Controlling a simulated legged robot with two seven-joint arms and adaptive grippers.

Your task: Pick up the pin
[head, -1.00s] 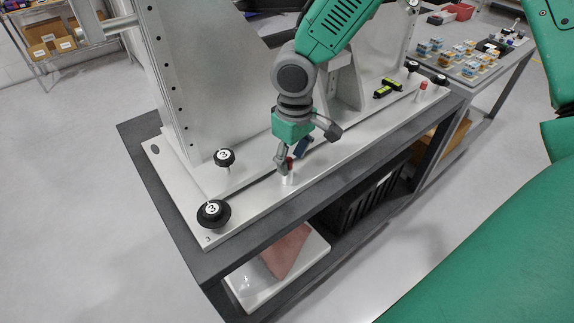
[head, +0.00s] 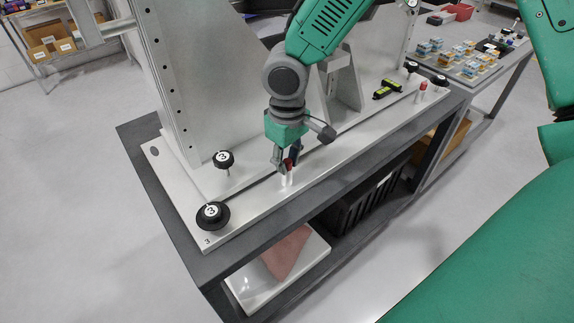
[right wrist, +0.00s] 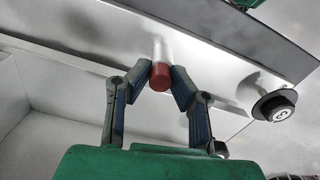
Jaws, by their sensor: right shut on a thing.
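The pin (head: 289,178) has a red head and a pale shaft. It stands near the front edge of the metal fixture plate (head: 252,205). My right gripper (head: 287,161) reaches down over it and is shut on its red head. In the right wrist view the red head (right wrist: 160,76) sits between the two fingertips of the right gripper (right wrist: 161,74), with the pale shaft beyond. The shaft's lower end still appears to be at the plate; whether it is seated in a hole I cannot tell. A second red-headed pin (head: 423,87) stands at the plate's far right. My left gripper is out of view.
Black knobs marked 3 stand at the plate's left end, one near the front corner (head: 213,215) and one behind (head: 223,160). A yellow-black tool (head: 387,89) lies toward the right. A tall metal panel (head: 205,80) rises behind. The dark cart (head: 245,258) carries the plate.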

